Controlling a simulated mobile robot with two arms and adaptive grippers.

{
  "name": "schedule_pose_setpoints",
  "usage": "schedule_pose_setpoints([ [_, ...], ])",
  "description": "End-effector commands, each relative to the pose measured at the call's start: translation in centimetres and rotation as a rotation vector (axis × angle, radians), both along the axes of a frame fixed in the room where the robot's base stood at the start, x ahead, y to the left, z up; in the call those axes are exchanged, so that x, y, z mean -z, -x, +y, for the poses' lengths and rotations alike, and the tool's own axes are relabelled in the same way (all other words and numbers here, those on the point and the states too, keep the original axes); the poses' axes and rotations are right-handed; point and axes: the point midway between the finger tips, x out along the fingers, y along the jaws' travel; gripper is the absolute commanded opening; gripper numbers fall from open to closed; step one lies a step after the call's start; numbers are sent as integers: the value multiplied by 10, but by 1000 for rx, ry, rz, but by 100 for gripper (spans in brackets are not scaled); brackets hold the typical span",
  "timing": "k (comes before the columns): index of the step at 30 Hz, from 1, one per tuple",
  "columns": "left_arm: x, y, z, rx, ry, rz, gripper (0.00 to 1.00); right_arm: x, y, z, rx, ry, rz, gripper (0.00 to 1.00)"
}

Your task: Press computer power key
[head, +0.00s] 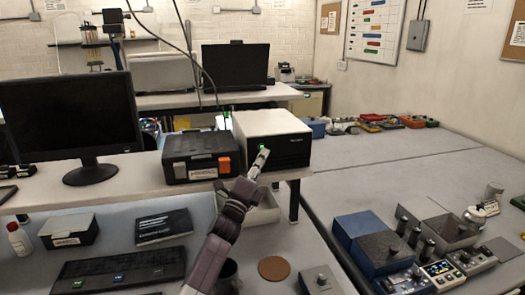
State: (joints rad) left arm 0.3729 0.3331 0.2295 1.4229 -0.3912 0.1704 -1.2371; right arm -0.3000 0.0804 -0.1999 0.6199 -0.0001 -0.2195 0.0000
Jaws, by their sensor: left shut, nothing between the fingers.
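A white box-shaped computer with a black front (290,151) stands on the raised shelf, right of centre. My left gripper (262,157) is shut and empty. Its arm rises from the bottom of the view, and the fingertips overlap the left part of the computer's front. I cannot tell whether they touch it. The gripper hides part of that front, and no separate power key can be made out. My right gripper is not in view.
A monitor (70,115) is farther left on the shelf (120,185). A keyboard (118,272) and a brown disc (273,268) lie on the lower desk. Control boxes (385,248) crowd the right table.

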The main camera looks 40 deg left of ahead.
Motion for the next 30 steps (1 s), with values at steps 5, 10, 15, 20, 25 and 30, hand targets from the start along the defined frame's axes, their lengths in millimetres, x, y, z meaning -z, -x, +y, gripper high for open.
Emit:
schedule_pose_setpoints([
  [5, -1, 0, 0, 0, 0, 0, 0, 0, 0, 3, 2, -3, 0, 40],
  [10, -1, 0, 1, 0, -1, -1, 0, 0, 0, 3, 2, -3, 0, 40],
  [15, -1, -2, 2, 0, -1, -1, 0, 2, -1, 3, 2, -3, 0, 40],
  [20, -1, -2, 2, 0, -1, -1, 0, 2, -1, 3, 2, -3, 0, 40],
  [25, 0, 2, -3, 1, 0, 0, 0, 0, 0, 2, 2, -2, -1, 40],
  [30, -1, 6, -7, 0, 0, 0, 0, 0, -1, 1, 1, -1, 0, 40],
])
